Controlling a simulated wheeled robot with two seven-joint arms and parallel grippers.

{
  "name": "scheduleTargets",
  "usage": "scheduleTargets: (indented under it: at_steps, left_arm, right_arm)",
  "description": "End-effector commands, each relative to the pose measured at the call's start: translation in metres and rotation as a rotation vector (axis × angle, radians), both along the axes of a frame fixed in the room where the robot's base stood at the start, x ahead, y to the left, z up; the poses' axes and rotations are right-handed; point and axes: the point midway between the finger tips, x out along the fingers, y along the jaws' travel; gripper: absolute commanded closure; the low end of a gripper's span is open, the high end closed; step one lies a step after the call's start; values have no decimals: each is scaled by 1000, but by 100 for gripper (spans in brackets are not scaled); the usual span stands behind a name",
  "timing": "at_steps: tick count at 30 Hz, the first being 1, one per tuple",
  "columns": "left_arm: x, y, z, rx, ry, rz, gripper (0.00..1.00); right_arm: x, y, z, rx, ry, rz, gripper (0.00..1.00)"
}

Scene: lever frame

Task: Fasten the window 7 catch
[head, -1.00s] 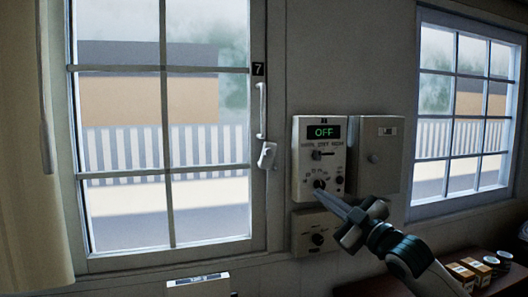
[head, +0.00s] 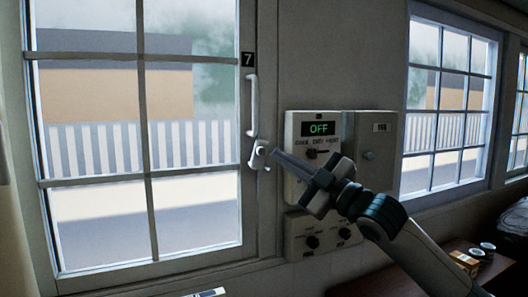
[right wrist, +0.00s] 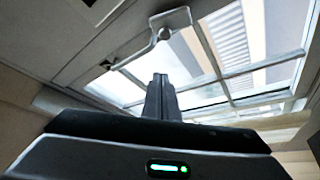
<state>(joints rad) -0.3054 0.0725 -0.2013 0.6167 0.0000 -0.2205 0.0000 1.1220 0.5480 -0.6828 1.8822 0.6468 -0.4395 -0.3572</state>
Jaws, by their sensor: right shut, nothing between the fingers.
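The window marked 7 (head: 143,173) fills the left of the head view, with a black "7" plate (head: 248,59) at its right edge. Its white catch (head: 258,154) sits on the frame below a long white vertical handle (head: 253,105). In the right wrist view the catch (right wrist: 165,33) shows above the fingers, with a bar running down to the left. My right gripper (head: 277,155) is shut and empty, its tips pointing left just right of the catch; whether they touch it I cannot tell. My left gripper is not in view.
A table (head: 415,278) with small boxes and cans is at lower right.

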Motion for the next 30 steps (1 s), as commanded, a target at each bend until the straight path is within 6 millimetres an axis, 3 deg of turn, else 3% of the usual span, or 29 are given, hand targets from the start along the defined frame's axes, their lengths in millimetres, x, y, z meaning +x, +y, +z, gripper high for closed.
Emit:
scheduleTargets:
  at_steps: [11,25,30]
  left_arm:
    - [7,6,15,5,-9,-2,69]
    - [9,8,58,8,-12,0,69]
    - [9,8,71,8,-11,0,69]
  right_arm:
    - [16,16,12,2,0,1,100]
    - [69,70,40,2,1,1,100]
    - [79,51,19,-2,3,-2,100]
